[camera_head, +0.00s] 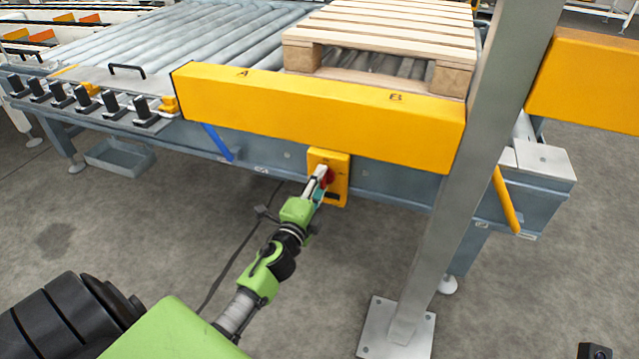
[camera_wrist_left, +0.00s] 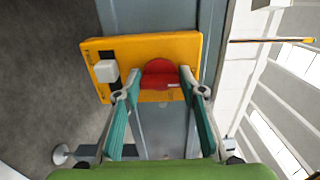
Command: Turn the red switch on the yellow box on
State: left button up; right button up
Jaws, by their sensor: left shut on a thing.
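The yellow box (camera_head: 341,164) is mounted on the side of the conveyor frame, below the yellow beam. Its red switch (camera_head: 328,180) is partly covered by my left gripper (camera_head: 320,180). In the left wrist view the yellow box (camera_wrist_left: 185,46) fills the upper middle, with the red switch (camera_wrist_left: 160,70) between the two fingertips of the left gripper (camera_wrist_left: 160,88). The fingers are shut on the red switch, one on each side. A whitish button (camera_wrist_left: 105,70) on a black base sits on the same box. My right gripper is not in view.
The yellow beam (camera_head: 320,112) marked A and B runs above the box. A wooden pallet (camera_head: 390,22) rests on the rollers behind it. A grey post (camera_head: 440,230) stands right of my left arm. The floor (camera_head: 170,220) below the conveyor is mostly clear.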

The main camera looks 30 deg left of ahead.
pick_arm(q)
jog(key=o, duration=1.1)
jog(key=shift+s, duration=0.1)
jog(key=v, duration=1.2)
